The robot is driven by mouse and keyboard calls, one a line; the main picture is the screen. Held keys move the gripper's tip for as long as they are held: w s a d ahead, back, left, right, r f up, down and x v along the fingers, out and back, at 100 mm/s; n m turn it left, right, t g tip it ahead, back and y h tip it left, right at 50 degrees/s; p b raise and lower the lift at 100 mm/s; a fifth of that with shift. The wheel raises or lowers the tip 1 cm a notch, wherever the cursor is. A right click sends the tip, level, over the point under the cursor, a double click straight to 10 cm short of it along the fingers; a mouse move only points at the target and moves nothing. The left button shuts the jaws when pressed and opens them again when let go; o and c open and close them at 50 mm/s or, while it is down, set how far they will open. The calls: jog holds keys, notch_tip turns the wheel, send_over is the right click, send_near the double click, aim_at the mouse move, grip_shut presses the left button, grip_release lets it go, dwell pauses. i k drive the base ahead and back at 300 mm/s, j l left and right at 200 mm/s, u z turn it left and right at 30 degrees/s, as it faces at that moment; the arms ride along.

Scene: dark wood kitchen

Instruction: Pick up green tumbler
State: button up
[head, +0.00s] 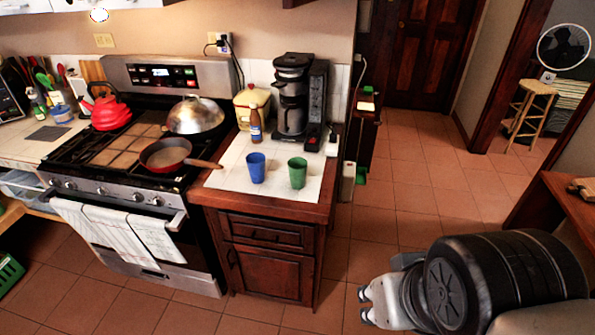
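The green tumbler (297,172) stands upright on the white-topped counter (225,178), near its front right corner. A blue tumbler (256,167) stands upright just to its left, with a small gap between them. My gripper (364,302) is at the lower right of the head view, low over the tiled floor and well apart from the counter and the green tumbler. Its two fingertips point left and show a gap between them. Nothing shows between them.
The stove (130,150) adjoins on the left; a red pan's (166,155) handle reaches toward the counter. Open tiled floor (400,205) lies right of the cabinet.

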aim_at(296, 165)
jog(key=z, duration=0.5)
jog(key=i+j+z, duration=0.25)
jog(key=j+z, duration=0.2)
jog(key=j, duration=0.15)
jog(key=i+j+z, duration=0.15)
jog(key=j+z, duration=0.25)
jog(key=j, duration=0.2)
jog(key=j+z, duration=0.45)
jog(key=j, duration=0.25)
jog(key=j+z, duration=0.45)
jog(key=j, duration=0.2)
jog(key=k+j, duration=0.1)
jog(key=j, duration=0.35)
jog(key=k+j, duration=0.1)
jog(key=j, duration=0.4)
